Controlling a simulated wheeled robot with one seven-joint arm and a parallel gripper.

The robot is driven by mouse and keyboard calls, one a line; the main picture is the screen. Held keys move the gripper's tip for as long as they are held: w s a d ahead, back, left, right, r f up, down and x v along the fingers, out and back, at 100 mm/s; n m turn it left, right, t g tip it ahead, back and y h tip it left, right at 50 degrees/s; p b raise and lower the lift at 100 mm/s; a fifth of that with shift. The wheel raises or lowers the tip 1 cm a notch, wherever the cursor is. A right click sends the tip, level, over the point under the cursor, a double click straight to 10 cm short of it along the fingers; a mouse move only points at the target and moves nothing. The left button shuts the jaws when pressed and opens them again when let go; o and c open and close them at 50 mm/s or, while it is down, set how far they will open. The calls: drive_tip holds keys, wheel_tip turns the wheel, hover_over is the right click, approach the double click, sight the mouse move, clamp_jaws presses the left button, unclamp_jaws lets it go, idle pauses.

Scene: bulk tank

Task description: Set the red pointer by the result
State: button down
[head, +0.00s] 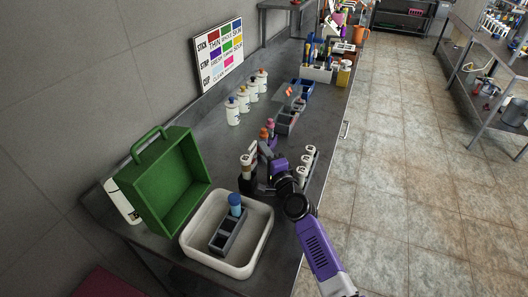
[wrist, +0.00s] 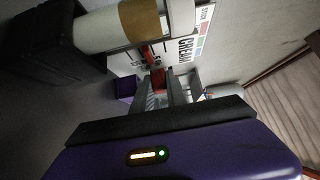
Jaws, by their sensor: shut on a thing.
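My gripper (head: 265,163) is low over the bench beside a dark stand. In the wrist view my gripper (wrist: 168,84) has its grey fingers close together, around a small red piece (wrist: 158,78) that looks like the red pointer. The fingers hide most of it. Beyond it is a white panel (wrist: 184,47) with the word CREAM and a short red mark. Where the pointer aims cannot be told. In the head view the pointer is hidden by my gripper.
A white tub (head: 262,257) holds a grey rack with a blue-capped bottle (head: 235,205). An open green case (head: 180,185) stands beside it. A banded tube (wrist: 120,25) is close to my gripper. White bottles (head: 244,97) line the wall below a colour chart (head: 218,55).

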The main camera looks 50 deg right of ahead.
drive_tip(key=shift+f, duration=0.5)
drive_tip(key=shift+r, duration=0.1)
drive_tip(key=c, duration=1.3)
unclamp_jaws()
drive_tip(key=shift+r, duration=0.15)
